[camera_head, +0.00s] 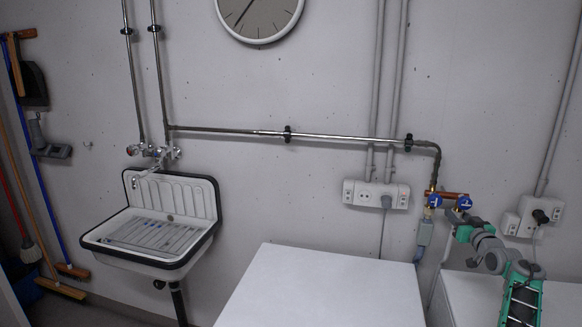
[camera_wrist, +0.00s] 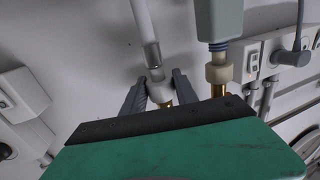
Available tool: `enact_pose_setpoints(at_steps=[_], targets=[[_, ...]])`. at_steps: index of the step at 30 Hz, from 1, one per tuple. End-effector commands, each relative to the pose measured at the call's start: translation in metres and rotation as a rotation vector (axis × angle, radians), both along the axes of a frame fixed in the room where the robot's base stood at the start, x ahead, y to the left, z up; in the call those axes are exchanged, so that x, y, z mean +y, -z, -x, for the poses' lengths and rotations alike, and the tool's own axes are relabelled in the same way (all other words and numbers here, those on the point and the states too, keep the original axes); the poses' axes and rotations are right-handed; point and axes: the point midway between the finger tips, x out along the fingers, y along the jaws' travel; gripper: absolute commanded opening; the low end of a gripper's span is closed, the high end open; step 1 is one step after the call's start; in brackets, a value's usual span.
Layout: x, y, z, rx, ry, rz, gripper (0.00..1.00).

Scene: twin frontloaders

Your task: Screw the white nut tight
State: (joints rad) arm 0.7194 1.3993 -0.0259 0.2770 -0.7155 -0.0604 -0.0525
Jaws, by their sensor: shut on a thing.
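The white nut (camera_wrist: 160,91) sits at the end of a light hose (camera_wrist: 145,30) with a metal sleeve, with brass of the tap outlet showing just beyond it. My gripper (camera_wrist: 160,90) is shut on this nut, one grey finger on each side. The threads are hidden, so I cannot tell how tight the nut is. In the head view, my arm reaches in from the right and its wrist is just below the right blue-handled valve (camera_head: 464,203). The fingertips and nut cannot be made out there.
A second cream nut (camera_wrist: 218,72) with a grey box (camera_wrist: 218,20) hangs close beside my gripper, under the left blue valve (camera_head: 434,201). A socket panel (camera_head: 376,194) is on the wall. White machine tops (camera_head: 325,290) stand below; a sink (camera_head: 155,225) is far left.

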Motion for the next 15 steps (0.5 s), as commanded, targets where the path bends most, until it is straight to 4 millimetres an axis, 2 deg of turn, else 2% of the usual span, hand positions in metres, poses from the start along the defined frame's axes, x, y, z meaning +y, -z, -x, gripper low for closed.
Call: enact_pose_setpoints(at_steps=[1,8,15], targets=[[0.0012,0.0005,-0.0004,0.001,-0.002,-0.001,0.2],[0.0022,0.0006,-0.0008,0.001,-0.004,-0.001,0.01],[0.0027,-0.0004,-0.0019,0.002,-0.005,-0.002,0.0]])
